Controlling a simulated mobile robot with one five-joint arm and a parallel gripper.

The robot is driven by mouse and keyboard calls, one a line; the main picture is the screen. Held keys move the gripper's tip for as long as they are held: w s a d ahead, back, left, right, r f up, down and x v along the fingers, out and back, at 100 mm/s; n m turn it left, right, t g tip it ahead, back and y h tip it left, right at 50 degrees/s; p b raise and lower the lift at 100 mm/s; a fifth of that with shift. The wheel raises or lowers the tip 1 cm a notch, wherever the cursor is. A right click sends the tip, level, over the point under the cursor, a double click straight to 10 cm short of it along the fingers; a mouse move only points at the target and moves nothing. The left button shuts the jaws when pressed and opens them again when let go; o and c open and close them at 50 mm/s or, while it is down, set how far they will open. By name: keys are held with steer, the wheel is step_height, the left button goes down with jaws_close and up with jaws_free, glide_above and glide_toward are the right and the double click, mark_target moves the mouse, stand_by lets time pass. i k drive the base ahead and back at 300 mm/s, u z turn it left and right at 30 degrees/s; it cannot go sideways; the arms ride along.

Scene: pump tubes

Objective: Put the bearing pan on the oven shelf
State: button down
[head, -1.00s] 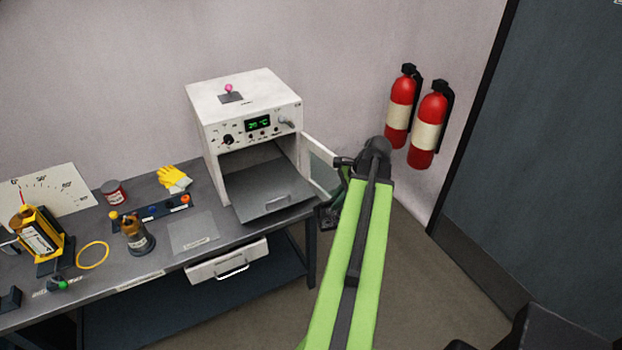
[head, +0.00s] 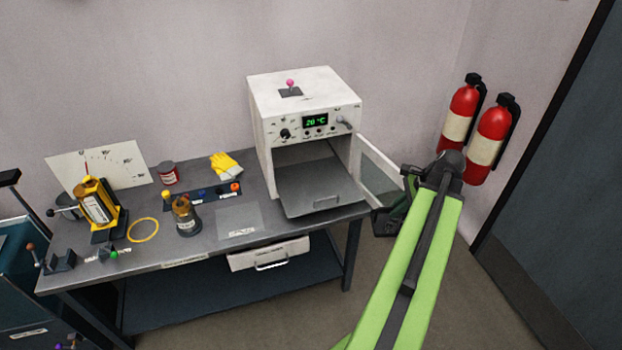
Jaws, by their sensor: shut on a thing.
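The white oven (head: 305,105) stands at the right end of the bench with its glass door (head: 378,172) swung open to the right. The grey oven shelf (head: 318,183) sticks out of the front, and nothing shows on it. My gripper (head: 388,218) is at the outer edge of the door, shut on it; the fingertips are small and partly hidden by my arm. A grey round pan (head: 66,213), perhaps the bearing pan, is at the far left of the bench, partly hidden behind a yellow device.
On the bench (head: 185,258) are the yellow device (head: 97,207), a yellow ring (head: 143,229), a brown bottle (head: 186,217), a red can (head: 167,173) and yellow gloves (head: 226,165). A drawer (head: 268,253) hangs below. Fire extinguishers (head: 487,140) are on the right wall.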

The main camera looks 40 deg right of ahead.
mark_target(321, 181)
steer(key=i, duration=1.4)
steer(key=z, duration=0.05)
